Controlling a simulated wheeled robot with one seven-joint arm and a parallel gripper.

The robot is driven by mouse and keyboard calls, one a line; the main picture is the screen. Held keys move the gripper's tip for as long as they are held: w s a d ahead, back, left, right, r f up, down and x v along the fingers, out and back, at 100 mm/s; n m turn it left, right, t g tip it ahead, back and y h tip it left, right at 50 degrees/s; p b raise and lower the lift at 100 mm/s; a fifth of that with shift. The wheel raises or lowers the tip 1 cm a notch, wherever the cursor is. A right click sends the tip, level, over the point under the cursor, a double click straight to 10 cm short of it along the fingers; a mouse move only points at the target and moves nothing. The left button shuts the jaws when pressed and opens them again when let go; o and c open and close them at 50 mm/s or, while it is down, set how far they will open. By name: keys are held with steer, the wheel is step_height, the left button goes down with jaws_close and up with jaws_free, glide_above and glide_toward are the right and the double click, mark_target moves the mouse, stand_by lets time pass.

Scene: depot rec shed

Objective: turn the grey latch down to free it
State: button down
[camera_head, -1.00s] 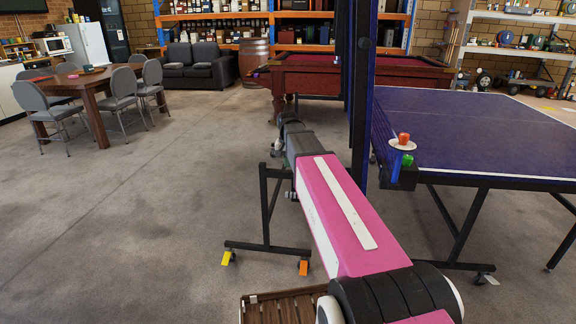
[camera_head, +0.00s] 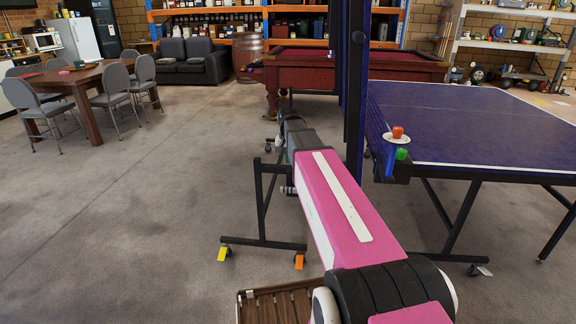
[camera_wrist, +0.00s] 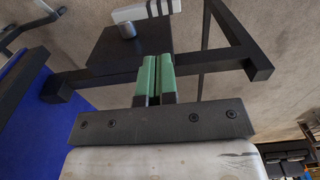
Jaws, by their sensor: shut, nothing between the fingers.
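In the wrist view, my gripper (camera_wrist: 157,66) has its two green fingers together with nothing between them. They point at a dark plate in the black table frame. A short grey cylinder (camera_wrist: 127,30), which may be the grey latch, stands on that plate just past the fingertips and left of them. A gap to the fingers appears to show, but its depth is hard to judge. Which way the latch is turned cannot be told. In the head view, my pink arm reaches forward towards the folded table's frame, and the fingertips are too small to make out.
The blue table tennis table (camera_head: 460,120) stands close on the right, with a small white net-post tray (camera_head: 396,139) at its edge. A wheeled black leg frame (camera_head: 262,205) stands left of my arm.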

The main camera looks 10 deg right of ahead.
mark_target(287, 188)
step_height(287, 188, down, 12)
steer(key=shift+f, duration=0.2)
stand_by(0.4)
steer(key=shift+w+a+f, duration=0.1)
steer(key=shift+a+f, duration=0.15)
steer(key=shift+f, duration=0.2)
steer(key=shift+r, duration=0.1)
step_height(287, 188, up, 14)
steer(key=a, duration=0.1)
steer(key=shift+w+a, duration=0.25)
steer(key=shift+a, duration=0.05)
stand_by(0.4)
steer(key=shift+d, duration=0.15)
